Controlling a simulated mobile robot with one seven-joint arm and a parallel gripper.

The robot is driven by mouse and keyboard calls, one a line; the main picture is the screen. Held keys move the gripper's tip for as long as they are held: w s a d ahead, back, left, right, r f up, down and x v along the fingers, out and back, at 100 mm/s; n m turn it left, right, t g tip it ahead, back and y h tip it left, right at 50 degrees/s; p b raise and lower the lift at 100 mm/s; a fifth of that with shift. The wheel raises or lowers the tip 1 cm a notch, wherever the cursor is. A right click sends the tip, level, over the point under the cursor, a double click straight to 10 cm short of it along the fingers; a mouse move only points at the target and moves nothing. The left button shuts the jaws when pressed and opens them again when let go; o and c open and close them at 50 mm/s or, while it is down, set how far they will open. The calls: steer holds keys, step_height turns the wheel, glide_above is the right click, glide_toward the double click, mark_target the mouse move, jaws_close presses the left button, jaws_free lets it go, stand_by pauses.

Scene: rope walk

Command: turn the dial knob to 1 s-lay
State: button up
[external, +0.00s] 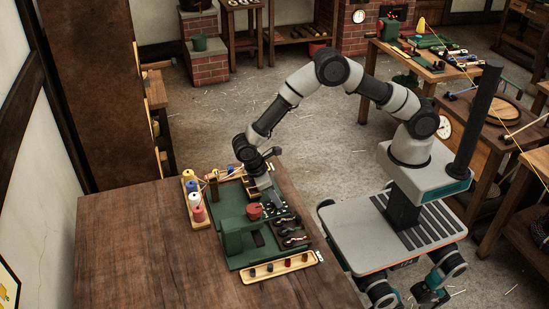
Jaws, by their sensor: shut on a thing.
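My gripper (273,204) points down over the green machine (240,238) on the wooden table, just right of a red round part on top. It is shut on the dial knob, which is small and mostly hidden at the fingertips. The dial's marks, including 1 s-lay, are too small to read, so I cannot tell where the knob points.
Several spools (193,195) stand in a wooden rack at the machine's left. A dark tray (293,240) with small parts lies on its right, and a light wooden tray (279,269) lies in front. The table's left part (130,245) is clear.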

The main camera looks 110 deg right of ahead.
steer(key=shift+w, duration=0.1)
steer(key=o, duration=1)
steer(key=shift+o, duration=0.2)
steer(key=v, duration=1.7)
steer(key=shift+r, duration=0.3)
